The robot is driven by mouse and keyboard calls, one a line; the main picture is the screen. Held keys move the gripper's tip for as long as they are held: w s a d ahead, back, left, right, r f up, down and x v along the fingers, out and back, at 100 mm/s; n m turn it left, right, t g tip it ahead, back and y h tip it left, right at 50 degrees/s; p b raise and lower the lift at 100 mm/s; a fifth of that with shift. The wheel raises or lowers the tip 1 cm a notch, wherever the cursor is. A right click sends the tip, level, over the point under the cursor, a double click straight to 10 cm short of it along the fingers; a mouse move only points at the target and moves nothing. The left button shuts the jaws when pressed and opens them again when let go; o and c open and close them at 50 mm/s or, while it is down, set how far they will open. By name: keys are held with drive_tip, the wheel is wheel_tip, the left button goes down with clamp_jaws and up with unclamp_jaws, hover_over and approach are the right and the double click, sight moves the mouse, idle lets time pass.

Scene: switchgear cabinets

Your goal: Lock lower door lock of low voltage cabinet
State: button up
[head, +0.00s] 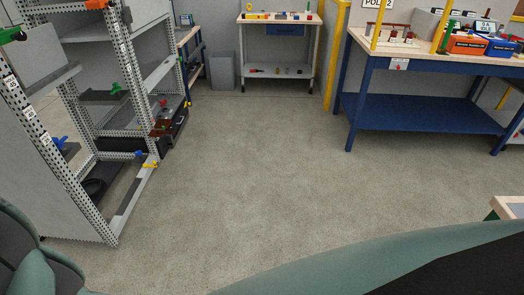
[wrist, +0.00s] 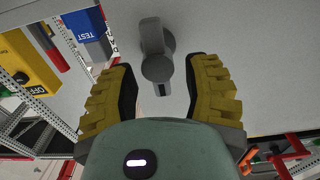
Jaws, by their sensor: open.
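In the wrist view a dark grey lock handle (wrist: 152,37) with a round hub stands out from a flat grey door panel (wrist: 255,60). My gripper (wrist: 160,72) is open. Its two yellow ribbed fingers with dark pads stand to the left and right of the lock. I cannot tell how near the fingers are in depth. My gripper and the lock do not show in the head view.
In the wrist view a yellow box marked OFF (wrist: 28,65) and a blue TEST block (wrist: 86,30) are at the left. In the head view an open perforated-frame cabinet (head: 108,200) stands left, and a blue workbench (head: 420,112) right. The floor between is clear.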

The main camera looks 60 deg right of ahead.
drive_tip(key=shift+x, duration=0.95)
drive_tip(key=shift+o, duration=0.3)
drive_tip(key=shift+w+d, duration=0.1)
clamp_jaws()
